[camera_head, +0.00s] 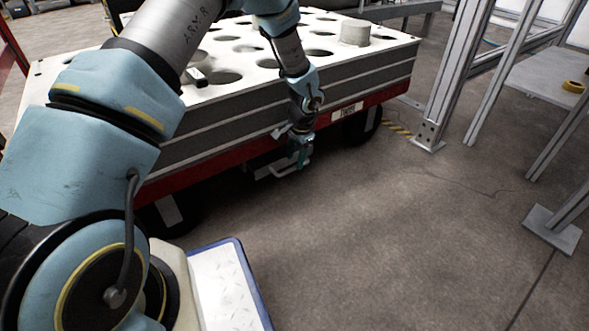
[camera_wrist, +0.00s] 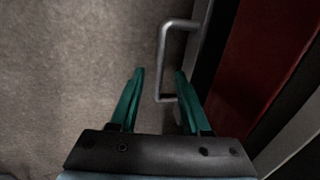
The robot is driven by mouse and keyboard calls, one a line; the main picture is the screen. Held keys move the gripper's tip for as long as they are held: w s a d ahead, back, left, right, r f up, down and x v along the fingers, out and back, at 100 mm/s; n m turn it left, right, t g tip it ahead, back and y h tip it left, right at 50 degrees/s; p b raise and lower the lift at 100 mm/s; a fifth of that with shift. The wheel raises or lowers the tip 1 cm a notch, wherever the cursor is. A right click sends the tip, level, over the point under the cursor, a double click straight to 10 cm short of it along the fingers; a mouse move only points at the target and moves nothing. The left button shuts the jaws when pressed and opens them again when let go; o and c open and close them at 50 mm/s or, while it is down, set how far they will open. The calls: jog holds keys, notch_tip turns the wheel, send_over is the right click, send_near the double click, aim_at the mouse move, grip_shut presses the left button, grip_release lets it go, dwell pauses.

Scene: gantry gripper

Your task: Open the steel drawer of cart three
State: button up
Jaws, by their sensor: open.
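The cart (camera_head: 230,112) has a white top with round holes, grey layered sides and a red lower frame. A small label (camera_head: 347,111) on the red frame is too small to read surely. A pale bar handle (camera_head: 285,170) sits low under the red frame. In the wrist view the U-shaped metal handle (camera_wrist: 163,62) stands out from a dark front beside the red panel. My gripper (camera_head: 301,158) is at the handle, pointing down. Its teal fingers (camera_wrist: 159,72) are open, with the handle's bar between them in the picture. Contact cannot be told. The drawer body is mostly hidden in shadow.
A grey cylinder (camera_head: 355,32) stands on the cart's top. Black wheels (camera_head: 362,125) are under the cart. Metal frame posts (camera_head: 449,75) and a table with yellow tape (camera_head: 573,87) stand at right. The concrete floor (camera_head: 400,230) in front is clear.

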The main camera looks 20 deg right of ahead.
jog(key=shift+w+f+b, duration=0.15)
jog(key=shift+f+b, duration=0.1)
jog(key=shift+f, duration=0.45)
jog(key=shift+w+f+b, duration=0.1)
jog(key=shift+f+b, duration=0.1)
jog(key=shift+f, duration=0.5)
jog(key=shift+c, duration=0.2)
grip_shut()
